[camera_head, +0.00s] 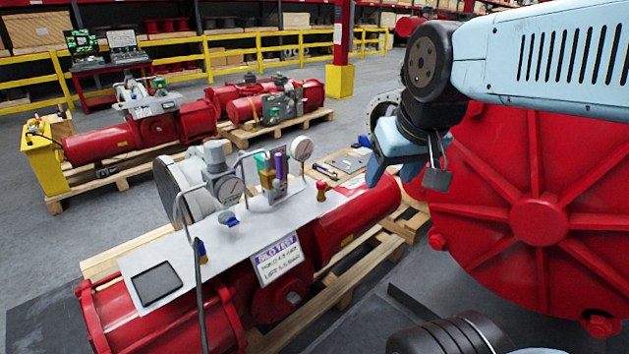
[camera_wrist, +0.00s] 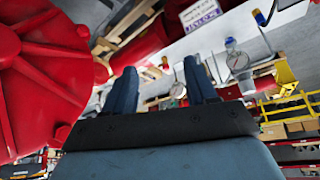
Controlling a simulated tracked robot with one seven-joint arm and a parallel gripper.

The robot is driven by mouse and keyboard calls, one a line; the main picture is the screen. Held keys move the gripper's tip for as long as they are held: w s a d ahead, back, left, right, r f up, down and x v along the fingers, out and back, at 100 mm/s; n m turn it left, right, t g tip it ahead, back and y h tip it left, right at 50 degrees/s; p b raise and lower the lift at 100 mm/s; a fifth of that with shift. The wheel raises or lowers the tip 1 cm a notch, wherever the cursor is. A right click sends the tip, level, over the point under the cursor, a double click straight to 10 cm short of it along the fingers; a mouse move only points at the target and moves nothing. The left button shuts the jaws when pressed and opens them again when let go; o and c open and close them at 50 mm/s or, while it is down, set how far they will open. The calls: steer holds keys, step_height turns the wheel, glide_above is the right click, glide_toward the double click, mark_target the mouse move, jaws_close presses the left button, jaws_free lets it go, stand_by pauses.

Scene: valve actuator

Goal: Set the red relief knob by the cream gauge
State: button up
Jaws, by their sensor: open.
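The red relief knob (camera_head: 321,187) stands upright near the right end of the grey mounting plate (camera_head: 262,222) on the red actuator. The cream gauge (camera_head: 302,149) stands on a stem just behind and left of it. My gripper (camera_head: 376,168) hangs to the right of the knob and apart from it, above the actuator's right end. In the wrist view, the two blue fingers (camera_wrist: 161,78) are spread with nothing held between them. A small red part shows between them there, but I cannot tell if it is the knob.
A larger gauge (camera_head: 229,188), bent pipes and a cluster of coloured fittings (camera_head: 270,175) crowd the plate. A big red ribbed housing (camera_head: 540,215) stands close at right. A pallet with tools lies behind.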

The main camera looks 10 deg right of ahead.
mark_target(321, 185)
steer(key=shift+o, duration=0.8)
steer(key=w+d+f+t, duration=0.1)
steer(key=w+d, duration=0.1)
steer(key=w, duration=0.7)
steer(key=w+d+f+n+t+h, duration=0.1)
steer(key=w+d+f, duration=0.1)
steer(key=w, duration=0.8)
steer(key=shift+t, duration=0.4)
steer(key=w+d+f+n+t+y, duration=0.2)
steer(key=w+f+n+t+y, duration=0.25)
steer(key=w+f, duration=1.6)
step_height(321, 185, down, 9)
steer(key=w+m+t+y, duration=0.2)
steer(key=t+y, duration=0.1)
steer(key=t, duration=0.1)
steer(key=shift+n, duration=0.25)
steer(key=x, duration=1.3)
steer(key=shift+w+d+f, duration=0.25)
steer(key=shift+w, duration=0.15)
steer(key=c, duration=1)
steer(key=shift+o, duration=0.2)
